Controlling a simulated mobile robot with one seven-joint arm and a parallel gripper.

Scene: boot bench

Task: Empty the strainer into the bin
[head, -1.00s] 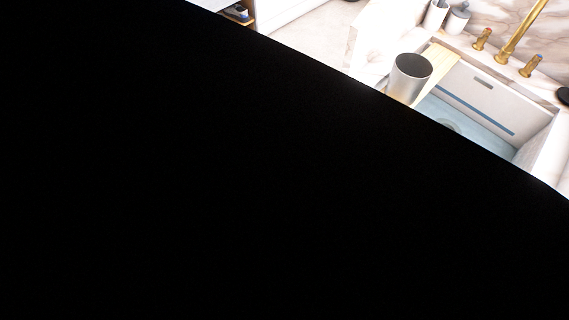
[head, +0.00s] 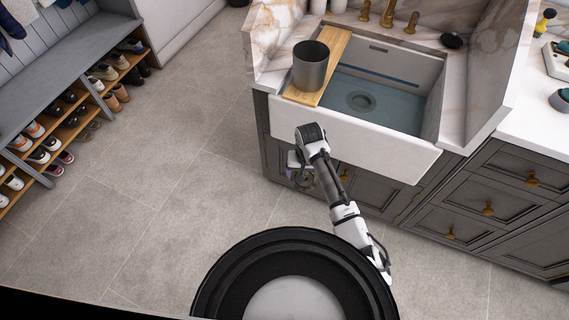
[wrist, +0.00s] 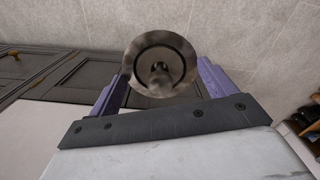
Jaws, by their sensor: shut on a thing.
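The strainer (wrist: 160,68) is a round metal basket with a central post, seen from above in the wrist view. My gripper (head: 299,177) is shut on it, with a purple finger on each side. In the head view the gripper hangs low in front of the sink, and the strainer is too small there to make out clearly. The bin (head: 310,72) is a grey metal cylinder, open at the top and standing upright on a wooden board across the sink's left side. The gripper is below the bin and apart from it. The strainer's contents cannot be made out.
The white sink (head: 405,155) has a drain (head: 360,102) in its bottom. The wooden board (head: 334,45) lies under the bin. Brass taps (head: 387,14) stand behind. Dark cabinets (head: 480,190) flank the sink. A shoe bench (head: 60,85) stands at left, with open floor between.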

